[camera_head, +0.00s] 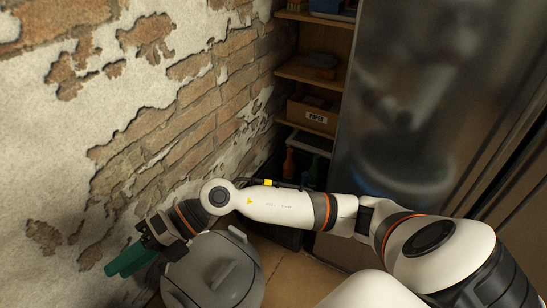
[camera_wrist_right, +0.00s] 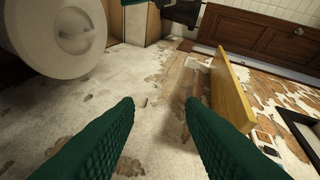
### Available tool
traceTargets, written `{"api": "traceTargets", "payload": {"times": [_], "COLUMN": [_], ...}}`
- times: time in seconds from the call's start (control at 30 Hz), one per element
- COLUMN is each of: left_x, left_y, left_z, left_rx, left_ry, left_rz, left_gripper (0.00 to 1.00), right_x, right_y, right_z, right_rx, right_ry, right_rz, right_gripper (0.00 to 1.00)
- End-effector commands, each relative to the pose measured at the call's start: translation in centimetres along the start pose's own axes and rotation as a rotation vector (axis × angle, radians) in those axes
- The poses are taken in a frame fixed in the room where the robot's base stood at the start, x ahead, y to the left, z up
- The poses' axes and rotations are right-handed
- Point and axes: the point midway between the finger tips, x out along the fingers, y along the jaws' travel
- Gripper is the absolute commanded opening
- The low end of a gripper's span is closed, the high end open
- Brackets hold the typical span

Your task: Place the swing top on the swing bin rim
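A grey rounded, bin-like thing with raised ridges (camera_head: 245,285) stands at the bottom left of the head view, below my right wrist. I cannot tell from here whether this is the swing top alone or the top together with the bin, and no bare rim shows clearly. My right gripper (camera_head: 132,258), with green fingers, is to its left and close to the wall. In the wrist view the right gripper's fingers (camera_wrist_right: 160,125) are spread apart, with nothing between them. My left gripper is out of view.
A peeling brick wall (camera_head: 150,120) runs along the left. A wooden shelf (camera_head: 305,70) stands behind with a box marked PAPER (camera_head: 312,114) and bottles lower down. A large shiny metal cabinet (camera_head: 420,100) is at right. Tiled floor (camera_head: 290,280) shows right of the bin-like thing.

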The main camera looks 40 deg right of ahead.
Motion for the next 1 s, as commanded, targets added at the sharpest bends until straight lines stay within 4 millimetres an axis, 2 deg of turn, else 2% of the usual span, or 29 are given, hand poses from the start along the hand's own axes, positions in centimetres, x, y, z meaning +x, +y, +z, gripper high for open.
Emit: {"api": "traceTargets", "payload": {"times": [0.03, 0.1, 0.17, 0.27, 0.37, 0.4, 0.47, 0.5, 0.53, 0.6, 0.63, 0.7, 0.8, 0.9, 1.0], "left_x": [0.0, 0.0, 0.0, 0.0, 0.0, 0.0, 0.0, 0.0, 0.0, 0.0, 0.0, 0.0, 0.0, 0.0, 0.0], "left_y": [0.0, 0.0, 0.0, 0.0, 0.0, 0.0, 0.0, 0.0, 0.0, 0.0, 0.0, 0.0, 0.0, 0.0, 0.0], "left_z": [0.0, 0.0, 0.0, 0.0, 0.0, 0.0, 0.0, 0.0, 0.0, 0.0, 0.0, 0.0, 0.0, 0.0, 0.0], "left_rx": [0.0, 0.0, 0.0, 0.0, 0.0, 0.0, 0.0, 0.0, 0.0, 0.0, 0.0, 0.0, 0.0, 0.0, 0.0], "left_ry": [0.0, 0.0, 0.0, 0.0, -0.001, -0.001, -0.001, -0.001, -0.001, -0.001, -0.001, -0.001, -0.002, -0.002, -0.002], "left_rz": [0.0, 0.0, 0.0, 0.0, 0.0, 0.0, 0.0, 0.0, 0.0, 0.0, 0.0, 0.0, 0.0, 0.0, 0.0], "left_gripper": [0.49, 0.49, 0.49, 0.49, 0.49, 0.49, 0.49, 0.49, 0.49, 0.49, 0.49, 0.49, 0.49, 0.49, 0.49], "right_x": [0.4, -0.8, -2.9, -7.5, -12.1, -13.6, -15.4, -16.3, -16.7, -17.2, -17.2, -17.1, -16.8, -16.6, -16.5], "right_y": [-3.0, -6.1, -7.2, -5.8, -0.8, 1.8, 6.0, 8.7, 10.6, 13.9, 15.0, 16.6, 17.4, 17.4, 17.4], "right_z": [-0.5, -2.5, -4.3, -6.8, -7.0, -6.3, -4.0, -1.9, 0.0, 4.8, 6.9, 11.5, 16.2, 18.7, 19.4], "right_rx": [0.083, 0.215, 0.353, 0.625, 0.944, 1.083, 1.298, 1.445, 1.551, 1.785, 1.877, 2.057, 2.234, 2.322, 2.347], "right_ry": [0.114, 0.303, 0.477, 0.782, 1.09, 1.207, 1.373, 1.47, 1.535, 1.653, 1.689, 1.744, 1.772, 1.775, 1.774], "right_rz": [-0.179, -0.388, -0.537, -0.707, -0.771, -0.767, -0.726, -0.677, -0.63, -0.497, -0.434, -0.288, -0.119, -0.023, 0.009], "right_gripper": [0.36, 0.36, 0.36, 0.36, 0.36, 0.36, 0.36, 0.36, 0.36, 0.36, 0.36, 0.36, 0.36, 0.36, 0.36]}}
